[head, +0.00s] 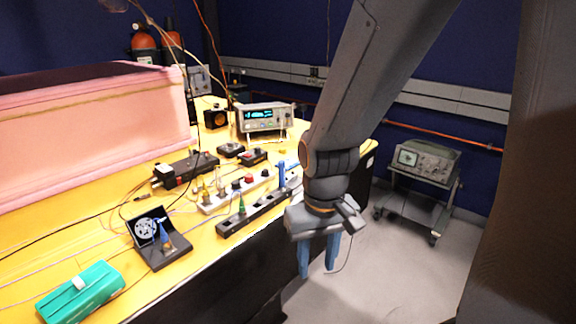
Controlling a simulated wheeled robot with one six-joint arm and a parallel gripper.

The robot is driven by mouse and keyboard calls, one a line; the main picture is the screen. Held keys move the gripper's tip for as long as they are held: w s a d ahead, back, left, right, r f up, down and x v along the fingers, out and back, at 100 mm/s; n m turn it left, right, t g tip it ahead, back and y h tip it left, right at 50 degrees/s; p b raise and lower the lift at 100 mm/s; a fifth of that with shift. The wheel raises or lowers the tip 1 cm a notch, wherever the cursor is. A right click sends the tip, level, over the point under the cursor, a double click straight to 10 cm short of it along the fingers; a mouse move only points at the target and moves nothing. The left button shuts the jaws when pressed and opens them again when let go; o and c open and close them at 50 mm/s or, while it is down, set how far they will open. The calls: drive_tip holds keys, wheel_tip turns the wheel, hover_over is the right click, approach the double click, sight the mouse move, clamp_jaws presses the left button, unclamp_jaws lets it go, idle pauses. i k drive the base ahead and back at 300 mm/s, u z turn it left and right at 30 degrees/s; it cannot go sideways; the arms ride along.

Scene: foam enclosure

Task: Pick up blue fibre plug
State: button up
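A small upright blue piece (282,174), which looks like the blue fibre plug, stands at the right end of the strips on the yellow bench. Another small blue piece (162,229) with an orange lower part is at the black spool holder; I cannot tell which is the plug. My gripper (317,270) points down with two blue fingers apart. It appears empty, right of the bench's front edge and over the grey floor, touching neither blue piece.
A black strip (258,212) with a green-tipped plug and a white strip (236,192) lie on the bench (110,215). A teal box (82,292) is at front left, a pink foam wall (95,125) behind. A cart with an instrument (424,160) stands right.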

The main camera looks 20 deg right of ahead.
sight(164, 236)
drive_tip(key=u, duration=1)
drive_tip(key=k, duration=0.3)
drive_tip(key=u, duration=0.1)
drive_tip(key=i, duration=0.3)
drive_tip(key=z, duration=0.05)
